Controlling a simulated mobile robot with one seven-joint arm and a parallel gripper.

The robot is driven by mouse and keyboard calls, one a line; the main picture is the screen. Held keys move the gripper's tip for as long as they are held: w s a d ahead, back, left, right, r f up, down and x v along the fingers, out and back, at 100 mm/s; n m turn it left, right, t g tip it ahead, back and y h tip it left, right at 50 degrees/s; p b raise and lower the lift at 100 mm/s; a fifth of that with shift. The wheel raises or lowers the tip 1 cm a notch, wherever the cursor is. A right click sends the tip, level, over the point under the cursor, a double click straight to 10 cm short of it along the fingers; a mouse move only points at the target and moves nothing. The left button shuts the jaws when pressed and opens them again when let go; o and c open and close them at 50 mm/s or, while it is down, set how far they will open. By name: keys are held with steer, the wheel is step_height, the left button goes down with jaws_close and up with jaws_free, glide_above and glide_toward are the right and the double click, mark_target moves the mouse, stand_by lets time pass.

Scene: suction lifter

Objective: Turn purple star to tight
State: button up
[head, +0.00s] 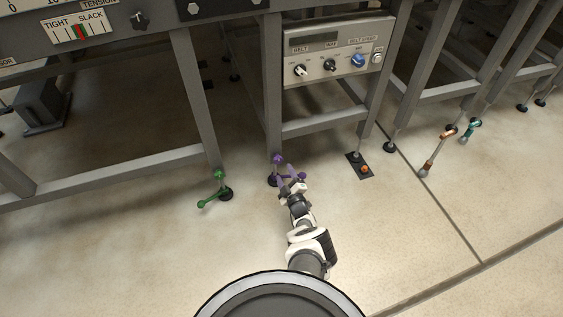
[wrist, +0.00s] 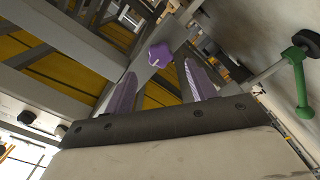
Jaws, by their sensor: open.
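The purple star (head: 277,158) is a small star-shaped knob low on a grey frame leg, by the foot at the floor. In the wrist view the purple star (wrist: 160,54) shows its face, with a light mark, just beyond and between the fingertips. My gripper (head: 291,173) is beside that foot, with its purple fingers spread. In the wrist view my gripper (wrist: 156,75) is open with nothing between the pads. I cannot tell whether a finger touches the knob. A gauge marked TIGHT and SLACK (head: 79,30) shows a red pointer near its middle.
A green lever (head: 212,195) stands at the foot to the left. An orange knob (head: 365,170) on a dark floor plate is to the right. A belt control panel (head: 335,52) hangs above. Copper (head: 436,152) and teal (head: 469,130) handles stand farther right. The floor in front is clear.

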steer(key=p+v, duration=0.3)
steer(key=v, duration=0.4)
stand_by(0.4)
